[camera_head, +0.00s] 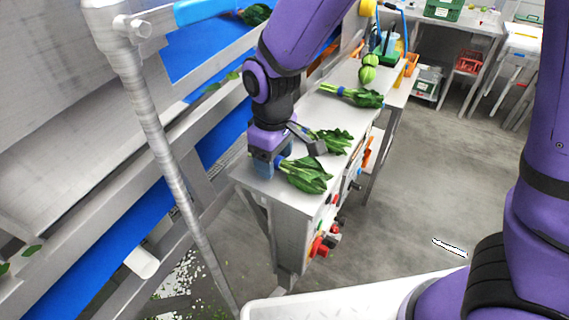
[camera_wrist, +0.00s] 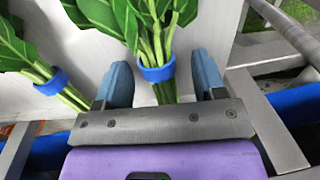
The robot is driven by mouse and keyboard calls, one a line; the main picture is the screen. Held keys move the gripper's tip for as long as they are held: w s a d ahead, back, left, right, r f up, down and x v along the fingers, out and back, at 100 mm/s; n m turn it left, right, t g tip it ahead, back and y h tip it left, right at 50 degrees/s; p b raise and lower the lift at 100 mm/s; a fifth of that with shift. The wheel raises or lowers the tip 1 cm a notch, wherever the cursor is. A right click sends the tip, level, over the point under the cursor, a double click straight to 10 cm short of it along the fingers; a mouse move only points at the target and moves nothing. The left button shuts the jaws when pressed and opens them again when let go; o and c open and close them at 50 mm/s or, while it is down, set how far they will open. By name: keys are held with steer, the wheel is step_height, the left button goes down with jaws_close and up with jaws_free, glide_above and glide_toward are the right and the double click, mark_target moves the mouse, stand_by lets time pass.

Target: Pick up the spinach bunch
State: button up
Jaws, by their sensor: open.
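A spinach bunch (camera_head: 308,176) with broad green leaves lies on the near end of the narrow grey table. My gripper (camera_head: 264,166) is at its stem end, pointing down. In the wrist view the stems of this spinach bunch (camera_wrist: 152,40), bound by a blue band (camera_wrist: 157,72), run between the two blue fingers of my open gripper (camera_wrist: 162,85). The fingers stand apart on either side of the stems, with gaps visible. A second bunch (camera_head: 332,141) lies just behind; its blue-banded stems (camera_wrist: 48,82) show at the left of the wrist view.
Another leafy bunch (camera_head: 352,95) and a round green vegetable (camera_head: 368,70) lie farther along the table (camera_head: 330,108). A blue conveyor (camera_head: 110,245) and a metal post (camera_head: 165,150) stand to the left. Red and green controls (camera_head: 322,246) line the table's side.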

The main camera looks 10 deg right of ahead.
steer(key=c, duration=1)
steer(key=shift+c, duration=0.2)
